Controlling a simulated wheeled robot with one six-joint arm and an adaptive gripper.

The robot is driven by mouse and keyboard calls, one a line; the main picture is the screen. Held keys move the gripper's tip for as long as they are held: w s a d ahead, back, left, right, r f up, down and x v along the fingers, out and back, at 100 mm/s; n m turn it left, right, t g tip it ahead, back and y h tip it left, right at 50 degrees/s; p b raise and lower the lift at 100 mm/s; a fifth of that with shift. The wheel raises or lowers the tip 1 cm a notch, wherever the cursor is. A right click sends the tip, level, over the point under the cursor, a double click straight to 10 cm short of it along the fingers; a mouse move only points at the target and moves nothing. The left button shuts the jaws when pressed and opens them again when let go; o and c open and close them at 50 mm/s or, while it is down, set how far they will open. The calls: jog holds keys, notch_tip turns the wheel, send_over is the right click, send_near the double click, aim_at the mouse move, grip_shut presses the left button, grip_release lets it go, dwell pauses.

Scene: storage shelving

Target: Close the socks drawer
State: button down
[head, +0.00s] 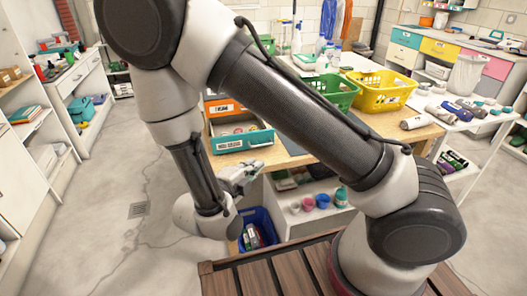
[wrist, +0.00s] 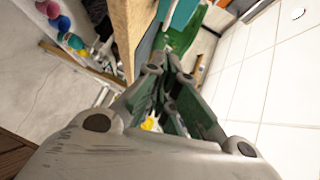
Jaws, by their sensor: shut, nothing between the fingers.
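A small drawer unit stands on the wooden table, with an orange drawer (head: 222,108) that looks shut. Below it a teal drawer (head: 243,142) is pulled out, with small items inside. Its label is too small to read, so I cannot tell for sure that it is the socks drawer. My gripper (head: 250,168) is shut and empty, just below and in front of the teal drawer's front, apparently apart from it. In the wrist view my gripper (wrist: 170,72) shows its fingers together, with a teal surface (wrist: 180,12) beyond them, probably the drawer.
A green basket (head: 340,92) and a yellow basket (head: 384,98) stand on the table (head: 290,150) to the right. Under it are colored cups (head: 308,203) on a shelf and a blue bin (head: 262,218). Open floor (head: 120,170) lies to the left.

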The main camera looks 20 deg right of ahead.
aim_at(270, 144)
jog(key=x, duration=0.3)
jog(key=w+a+x, duration=0.1)
jog(key=x, duration=0.6)
jog(key=shift+w+a+f, duration=0.2)
jog(key=shift+w+f, duration=0.05)
jog(key=shift+w, duration=0.45)
jog(key=w, duration=1.4)
jog(key=shift+f, duration=0.1)
jog(key=shift+w, duration=0.1)
jog(key=shift+a, duration=0.1)
